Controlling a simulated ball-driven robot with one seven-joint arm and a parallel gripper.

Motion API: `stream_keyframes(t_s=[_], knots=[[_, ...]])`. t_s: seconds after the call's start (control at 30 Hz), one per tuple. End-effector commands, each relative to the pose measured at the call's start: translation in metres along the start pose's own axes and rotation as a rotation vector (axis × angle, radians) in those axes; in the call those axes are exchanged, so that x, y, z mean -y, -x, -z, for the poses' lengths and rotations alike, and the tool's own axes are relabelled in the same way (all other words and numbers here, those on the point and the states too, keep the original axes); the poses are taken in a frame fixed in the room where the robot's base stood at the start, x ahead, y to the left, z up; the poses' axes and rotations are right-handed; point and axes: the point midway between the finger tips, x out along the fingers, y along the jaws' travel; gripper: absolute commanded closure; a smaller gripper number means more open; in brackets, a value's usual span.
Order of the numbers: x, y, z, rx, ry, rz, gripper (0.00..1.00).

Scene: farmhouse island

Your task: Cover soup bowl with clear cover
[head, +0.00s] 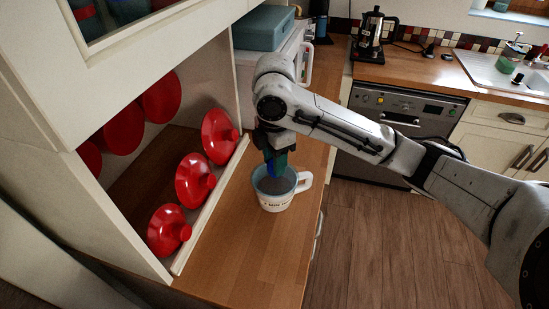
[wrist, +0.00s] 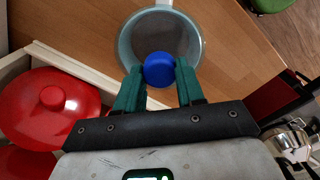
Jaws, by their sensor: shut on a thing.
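The soup bowl (head: 277,202) is a white, mug-like bowl with lettering and a handle on its right. It stands upright on the wooden counter. My gripper (head: 274,166) is directly above its opening, pointing down. In the wrist view, my gripper's green fingers (wrist: 159,82) are shut on a round blue knob (wrist: 159,67). The knob appears to belong to the clear cover, whose see-through disc is hard to make out against the bowl's round opening (wrist: 124,42). I cannot tell whether the cover touches the rim or hovers just above it.
Several red lids (head: 194,181) stand in the cabinet left of the bowl, behind a pale ledge (head: 212,205). The wooden counter (head: 245,255) is clear in front of the bowl. A teal box (head: 263,28) sits on a white appliance behind. The counter's right edge is close to the handle.

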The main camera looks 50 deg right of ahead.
Motion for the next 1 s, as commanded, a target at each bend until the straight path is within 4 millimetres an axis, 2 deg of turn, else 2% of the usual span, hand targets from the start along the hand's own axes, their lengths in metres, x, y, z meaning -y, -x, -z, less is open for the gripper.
stream_keyframes(t_s=[0.1,0.13,0.43,0.73,1.0], knots=[[0.000,-0.003,0.000,0.000,0.000,0.000,1.00],[0.000,-0.003,0.000,0.000,0.000,0.000,0.61],[0.000,-0.002,0.000,0.000,0.000,0.000,0.32],[0.000,0.000,0.000,0.000,0.000,0.000,0.32],[0.000,0.018,0.000,0.000,0.000,0.000,0.32]])
